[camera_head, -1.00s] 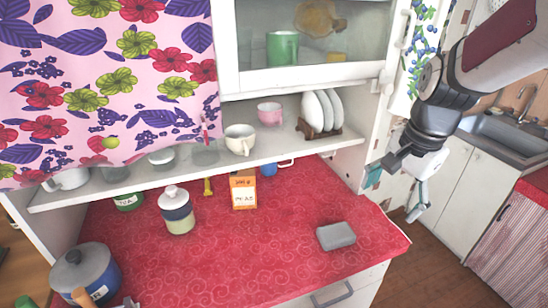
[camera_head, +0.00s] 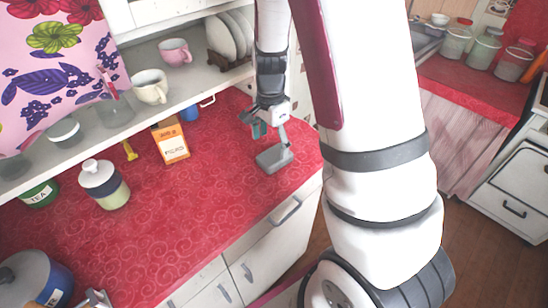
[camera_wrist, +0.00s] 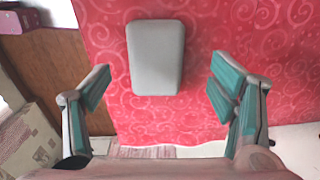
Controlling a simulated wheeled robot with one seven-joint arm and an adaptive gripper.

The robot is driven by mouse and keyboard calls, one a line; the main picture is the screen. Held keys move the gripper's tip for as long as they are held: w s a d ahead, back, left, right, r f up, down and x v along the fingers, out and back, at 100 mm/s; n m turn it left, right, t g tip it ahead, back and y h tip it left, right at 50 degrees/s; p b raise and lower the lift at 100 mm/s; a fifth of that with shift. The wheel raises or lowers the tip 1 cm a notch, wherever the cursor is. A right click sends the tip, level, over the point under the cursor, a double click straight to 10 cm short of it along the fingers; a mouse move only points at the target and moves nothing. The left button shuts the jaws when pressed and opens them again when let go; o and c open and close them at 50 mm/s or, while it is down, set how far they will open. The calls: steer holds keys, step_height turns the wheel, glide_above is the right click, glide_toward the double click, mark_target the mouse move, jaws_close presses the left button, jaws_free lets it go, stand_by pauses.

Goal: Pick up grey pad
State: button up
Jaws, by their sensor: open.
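The grey pad (camera_head: 274,158) is a rounded rectangular block lying flat on the red oilcloth counter (camera_head: 215,195), near its right end. In the wrist view the pad (camera_wrist: 155,57) lies upper centre, ahead of and between the two green-lined fingers. My gripper (camera_head: 269,130) is just above and beside the pad in the head view. In the wrist view my gripper (camera_wrist: 160,88) is open, with its fingers wide apart and nothing between them held. The fingertips partly overlap the pad's far side in the head view.
An orange box (camera_head: 171,141), a lidded jar (camera_head: 104,184) and a blue pot (camera_head: 38,278) stand left on the counter. A shelf above holds a cream cup (camera_head: 150,86), a pink cup (camera_head: 175,51) and white plates (camera_head: 228,38). The counter around the pad is clear.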

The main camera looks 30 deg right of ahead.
mark_target(275, 154)
steer(key=shift+s+d+f+p, duration=0.1)
steer(key=shift+d+f+p, duration=0.05)
steer(key=shift+f, duration=0.8)
steer(key=shift+s+d+f+p, duration=0.1)
steer(key=shift+d+f+p, duration=0.1)
steer(key=shift+f, duration=0.7)
steer(key=shift+d+f+p, duration=0.1)
steer(key=shift+f+p, duration=0.05)
steer(key=shift+f, duration=0.8)
steer(key=shift+c, duration=0.2)
steer(key=c, duration=1)
